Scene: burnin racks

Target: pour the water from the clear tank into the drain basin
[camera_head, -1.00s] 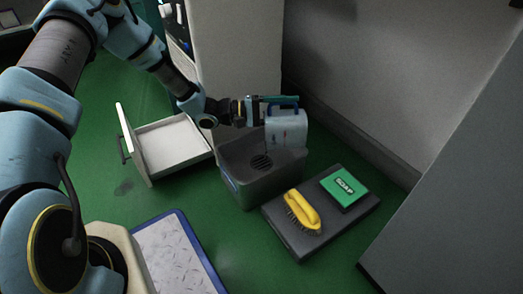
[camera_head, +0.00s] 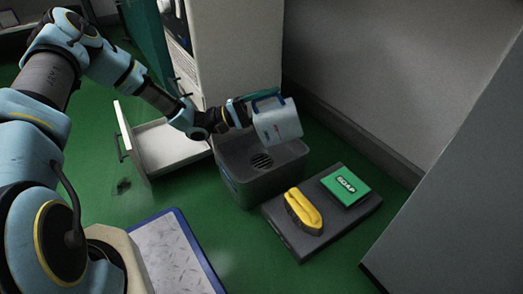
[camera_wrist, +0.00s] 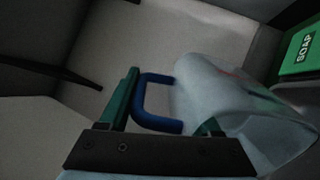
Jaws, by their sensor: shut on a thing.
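The clear tank (camera_head: 277,123), pale and see-through with a blue handle, is held tilted above the drain basin. My gripper (camera_head: 252,97) is shut on the tank's blue handle. In the wrist view the handle (camera_wrist: 152,103) lies between my gripper's green fingers (camera_wrist: 168,110), and the tank (camera_wrist: 235,105) leans to the right. The grey drain basin (camera_head: 262,183) stands on the green floor below the tank, with a dark round drain grate (camera_head: 262,161) inside. I cannot tell whether water is flowing out or how much is in the tank.
An open white drawer (camera_head: 170,147) is left of the basin. A grey cabinet side (camera_head: 455,200) bounds the right. A blue-edged panel (camera_head: 172,252) lies in front.

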